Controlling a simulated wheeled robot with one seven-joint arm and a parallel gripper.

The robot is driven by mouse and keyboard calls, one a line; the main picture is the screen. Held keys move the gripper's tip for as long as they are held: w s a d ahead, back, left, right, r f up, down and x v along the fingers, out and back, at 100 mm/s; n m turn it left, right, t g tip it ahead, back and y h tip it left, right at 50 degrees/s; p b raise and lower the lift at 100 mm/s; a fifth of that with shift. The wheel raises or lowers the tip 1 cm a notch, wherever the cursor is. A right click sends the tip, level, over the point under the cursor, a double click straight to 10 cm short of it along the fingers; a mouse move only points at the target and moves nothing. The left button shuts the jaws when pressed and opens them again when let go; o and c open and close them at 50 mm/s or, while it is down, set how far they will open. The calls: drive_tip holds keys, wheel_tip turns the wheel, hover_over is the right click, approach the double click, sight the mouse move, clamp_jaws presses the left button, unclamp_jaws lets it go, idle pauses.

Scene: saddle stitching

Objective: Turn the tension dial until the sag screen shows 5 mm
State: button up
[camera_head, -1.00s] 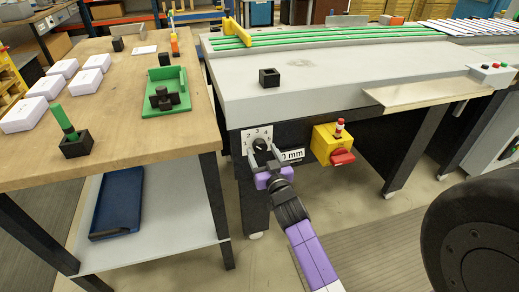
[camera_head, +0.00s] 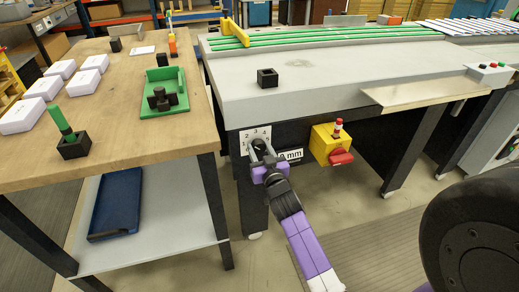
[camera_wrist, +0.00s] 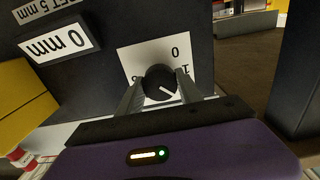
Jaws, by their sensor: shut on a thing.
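The tension dial (camera_head: 257,144) is a dark round knob on a white numbered plate (camera_head: 247,133) on the front of the grey-topped bench. In the wrist view the dial (camera_wrist: 158,78) sits between my two fingertips, with a white pointer line on its face. My gripper (camera_wrist: 159,90) is shut on the dial; it also shows in the head view (camera_head: 264,158). The sag screen (camera_wrist: 58,42) reads 0 mm, upside down in the wrist view. In the head view the gripper hides part of the screen (camera_head: 293,155).
A label reading SET 5 mm (camera_wrist: 38,8) lies beside the screen. A yellow box with a red knob (camera_head: 325,143) is right of the dial. A wooden table (camera_head: 120,135) with white boxes and a green fixture stands at left.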

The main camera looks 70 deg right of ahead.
drive_tip(key=n, duration=0.4)
drive_tip(key=shift+n, duration=2.3)
drive_tip(key=o, duration=1.4)
drive_tip(key=shift+c, duration=0.2)
